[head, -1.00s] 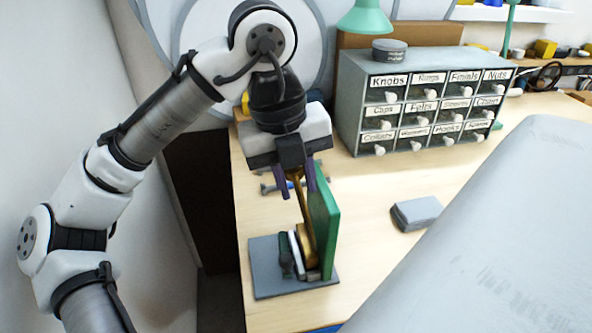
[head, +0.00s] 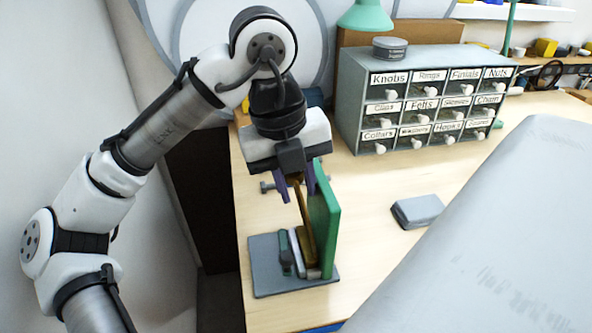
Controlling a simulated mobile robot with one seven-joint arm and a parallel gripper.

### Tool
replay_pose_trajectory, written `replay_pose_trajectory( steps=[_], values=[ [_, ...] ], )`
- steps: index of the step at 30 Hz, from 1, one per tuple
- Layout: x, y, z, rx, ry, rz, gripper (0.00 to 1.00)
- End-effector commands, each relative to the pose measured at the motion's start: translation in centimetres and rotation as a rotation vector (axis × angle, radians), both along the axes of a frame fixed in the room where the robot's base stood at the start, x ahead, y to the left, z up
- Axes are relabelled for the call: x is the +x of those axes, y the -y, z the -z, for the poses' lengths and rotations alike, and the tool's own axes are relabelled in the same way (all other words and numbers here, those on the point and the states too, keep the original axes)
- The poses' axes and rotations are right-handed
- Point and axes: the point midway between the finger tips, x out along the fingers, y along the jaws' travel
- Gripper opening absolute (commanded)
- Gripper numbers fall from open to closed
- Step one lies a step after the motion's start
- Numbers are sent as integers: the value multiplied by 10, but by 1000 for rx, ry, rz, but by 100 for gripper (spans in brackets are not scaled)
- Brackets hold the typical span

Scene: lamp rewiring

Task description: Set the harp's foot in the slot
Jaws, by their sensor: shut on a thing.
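My gripper (head: 296,186) points down over the bench's left part, its purple fingers shut on the upper end of the brass harp (head: 306,222). The harp is a narrow, slightly tilted brass strip in this view. Its lower end reaches down between a pale block (head: 296,246) and an upright green board (head: 325,225), over a grey base plate (head: 263,270). The slot itself is hidden, so I cannot tell whether the foot is seated in it. A dark green upright piece (head: 285,254) stands left of the pale block.
A grey drawer cabinet (head: 428,100) with labelled drawers stands at the back, with a round tin (head: 390,47) on top. A small grey box (head: 416,211) lies to the right. A small metal clamp-like part (head: 267,187) is behind the gripper. Bare bench lies between.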

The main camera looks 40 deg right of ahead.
Motion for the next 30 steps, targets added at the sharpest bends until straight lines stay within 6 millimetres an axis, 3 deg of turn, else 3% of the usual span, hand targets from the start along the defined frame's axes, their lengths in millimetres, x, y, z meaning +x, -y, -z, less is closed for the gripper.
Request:
replay_pose_trajectory(
  steps=[21, 22, 27, 30],
  values=[
    [0, 0, 5, -1, 0, 0, 0],
    [0, 0, 5, -1, 0, 0, 30],
    [0, 0, 5, -2, 0, 0, 51],
    [-1, 1, 5, -4, -1, 0, 51]
  ],
)
